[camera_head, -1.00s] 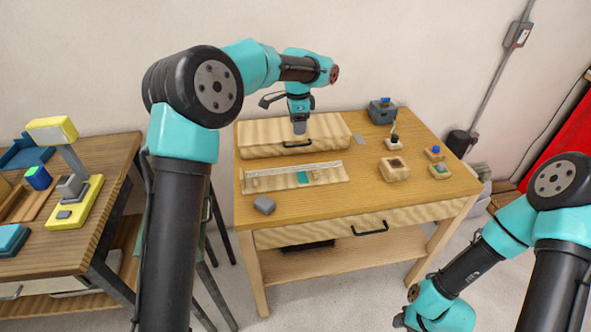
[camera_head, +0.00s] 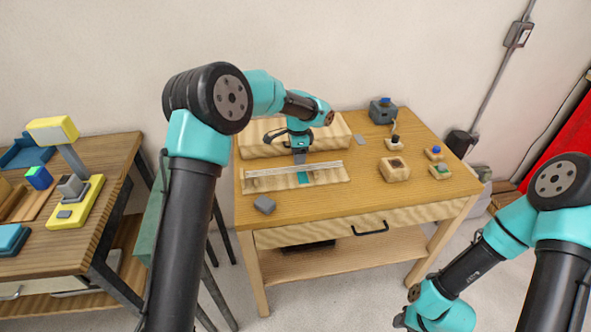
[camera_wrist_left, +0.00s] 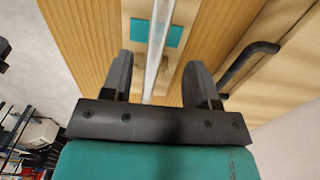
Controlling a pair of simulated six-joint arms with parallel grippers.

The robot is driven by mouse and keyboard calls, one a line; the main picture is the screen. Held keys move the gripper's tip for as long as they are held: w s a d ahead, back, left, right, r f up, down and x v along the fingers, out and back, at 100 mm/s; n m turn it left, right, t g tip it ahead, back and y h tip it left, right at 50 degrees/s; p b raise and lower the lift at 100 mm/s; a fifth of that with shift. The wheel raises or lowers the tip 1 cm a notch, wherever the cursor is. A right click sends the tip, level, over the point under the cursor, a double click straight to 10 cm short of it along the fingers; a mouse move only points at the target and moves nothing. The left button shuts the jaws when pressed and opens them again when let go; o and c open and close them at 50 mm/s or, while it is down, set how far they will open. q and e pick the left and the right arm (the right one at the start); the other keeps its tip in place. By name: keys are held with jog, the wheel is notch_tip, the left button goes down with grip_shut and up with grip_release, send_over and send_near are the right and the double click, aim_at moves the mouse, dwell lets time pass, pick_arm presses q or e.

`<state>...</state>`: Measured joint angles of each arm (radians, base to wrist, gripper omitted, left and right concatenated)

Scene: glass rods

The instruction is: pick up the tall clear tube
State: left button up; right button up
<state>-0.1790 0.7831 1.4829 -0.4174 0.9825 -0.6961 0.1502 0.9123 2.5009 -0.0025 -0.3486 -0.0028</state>
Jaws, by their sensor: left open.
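The tall clear tube (camera_head: 325,165) lies on its side, lengthwise along a low pale wooden rack (camera_head: 334,179) on the table. My left gripper (camera_head: 301,160) points down at the middle of the tube. In the left wrist view its two dark fingers (camera_wrist_left: 159,62) are open, and the clear tube (camera_wrist_left: 158,38) runs between them with a gap on each side. I cannot tell how far the fingertips reach down past the tube.
A pale wooden drawer box (camera_head: 338,135) stands close behind the rack. A wooden block (camera_head: 394,170) and a dark box (camera_head: 382,110) stand to the right. The table's front right is clear.

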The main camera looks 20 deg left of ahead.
pick_arm(q)
jog(key=shift+s+f, duration=0.1)
jog(key=shift+f, duration=2.45)
jog(key=shift+d, duration=0.1)
jog(key=shift+c, duration=0.2)
grip_shut()
jog(key=shift+r, duration=0.1)
jog(key=shift+r, duration=1.25)
jog(key=s+d+r, duration=0.1)
jog(key=s+d, duration=0.1)
jog(key=s, duration=0.5)
jog(key=s+d+r, duration=0.1)
jog(key=s+d, duration=0.1)
jog(key=s, duration=0.6)
jog(key=shift+s+r, duration=0.15)
jog(key=shift+s, duration=0.1)
jog(key=shift+d, duration=0.1)
